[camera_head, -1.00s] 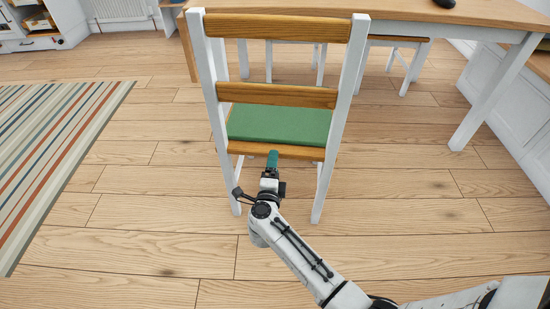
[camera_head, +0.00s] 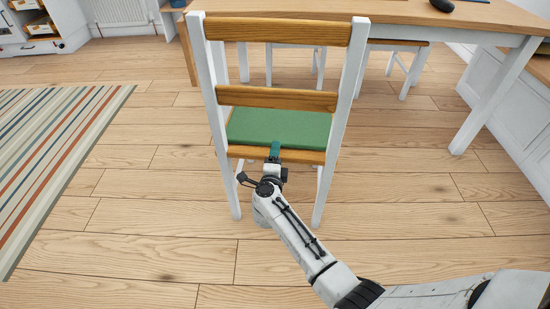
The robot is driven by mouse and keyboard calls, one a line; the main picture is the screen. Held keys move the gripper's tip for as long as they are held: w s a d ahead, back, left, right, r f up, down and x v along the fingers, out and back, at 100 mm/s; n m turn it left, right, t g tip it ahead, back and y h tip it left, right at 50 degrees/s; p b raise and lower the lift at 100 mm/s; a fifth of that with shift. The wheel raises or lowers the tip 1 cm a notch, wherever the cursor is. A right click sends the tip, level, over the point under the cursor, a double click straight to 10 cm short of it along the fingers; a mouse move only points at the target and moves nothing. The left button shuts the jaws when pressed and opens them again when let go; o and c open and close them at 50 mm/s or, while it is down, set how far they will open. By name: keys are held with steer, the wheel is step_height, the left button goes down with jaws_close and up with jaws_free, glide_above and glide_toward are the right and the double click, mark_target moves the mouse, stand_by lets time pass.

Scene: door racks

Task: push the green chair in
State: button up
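The green chair (camera_head: 280,127) has white posts, brown wooden back slats and a green seat pad. It stands upright with its back towards me, in front of the wooden table (camera_head: 440,12). My gripper (camera_head: 275,150) is at the rear edge of the seat, below the lower back slat, with its teal tip overlapping the seat's wooden edge in the picture. Whether it touches the chair is hard to tell. Its fingers look close together, but their gap does not show clearly.
A second white chair or stool (camera_head: 401,60) stands under the table. A white table leg (camera_head: 495,95) stands to the right. A striped rug (camera_head: 50,150) lies at the left. The wooden floor around the chair is mostly clear.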

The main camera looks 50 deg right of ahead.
jaws_close()
stand_by(0.3)
stand_by(0.3)
